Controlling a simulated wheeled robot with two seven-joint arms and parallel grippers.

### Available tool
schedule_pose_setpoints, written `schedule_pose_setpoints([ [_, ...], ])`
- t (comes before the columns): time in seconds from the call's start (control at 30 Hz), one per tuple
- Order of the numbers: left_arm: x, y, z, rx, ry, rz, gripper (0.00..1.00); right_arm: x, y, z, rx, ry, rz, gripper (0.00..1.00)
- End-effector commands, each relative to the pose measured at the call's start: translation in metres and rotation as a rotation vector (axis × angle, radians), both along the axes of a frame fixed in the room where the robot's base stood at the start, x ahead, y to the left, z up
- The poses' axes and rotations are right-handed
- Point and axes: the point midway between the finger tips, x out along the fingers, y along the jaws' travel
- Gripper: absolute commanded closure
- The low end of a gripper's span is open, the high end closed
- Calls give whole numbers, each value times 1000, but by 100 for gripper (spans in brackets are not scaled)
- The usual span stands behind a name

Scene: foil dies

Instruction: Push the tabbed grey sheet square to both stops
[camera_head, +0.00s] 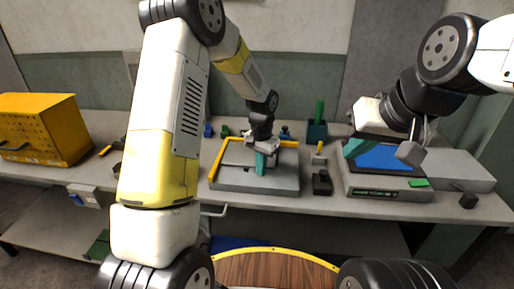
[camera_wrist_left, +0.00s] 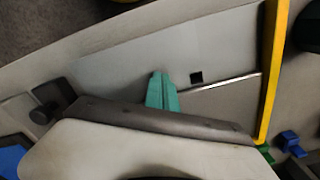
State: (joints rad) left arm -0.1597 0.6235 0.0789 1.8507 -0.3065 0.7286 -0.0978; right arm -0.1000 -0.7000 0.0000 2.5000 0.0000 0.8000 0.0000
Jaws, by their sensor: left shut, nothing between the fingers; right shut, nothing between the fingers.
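The grey sheet (camera_head: 240,153) appears to lie on a grey block (camera_head: 230,184) inside an L of yellow stops, one along the left (camera_head: 217,160) and one along the back (camera_head: 288,144). In the left wrist view its thin bright edge (camera_wrist_left: 225,82) runs close to the side stop (camera_wrist_left: 270,70); I cannot tell whether they touch. A black square (camera_wrist_left: 196,77) shows beside that edge. My left gripper (camera_head: 260,164) is shut, pointing down at the sheet's front edge. Its teal fingers (camera_wrist_left: 160,90) hide part of that edge; contact and the tab are unclear. My right gripper (camera_head: 355,148) is shut over the blue-topped device.
The device with a blue top (camera_head: 383,157) stands right of the block. A small black block (camera_head: 322,184) stands between them. A yellow perforated box (camera_head: 42,128) is at far left. A dark green holder (camera_head: 317,131) is behind. Bare bench lies along the front.

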Motion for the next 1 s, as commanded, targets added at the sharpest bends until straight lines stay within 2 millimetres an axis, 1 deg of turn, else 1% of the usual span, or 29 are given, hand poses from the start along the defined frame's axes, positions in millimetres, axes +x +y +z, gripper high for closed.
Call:
schedule_pose_setpoints([
  [0.5,18,-1,0,-1,1,1,100,0,0,0,0,0,0,100],
  [0.83,17,-1,0,-1,-2,0,100,0,0,0,0,0,0,100],
  [1.0,11,-1,0,-1,-2,0,100,0,0,0,0,0,0,100],
])
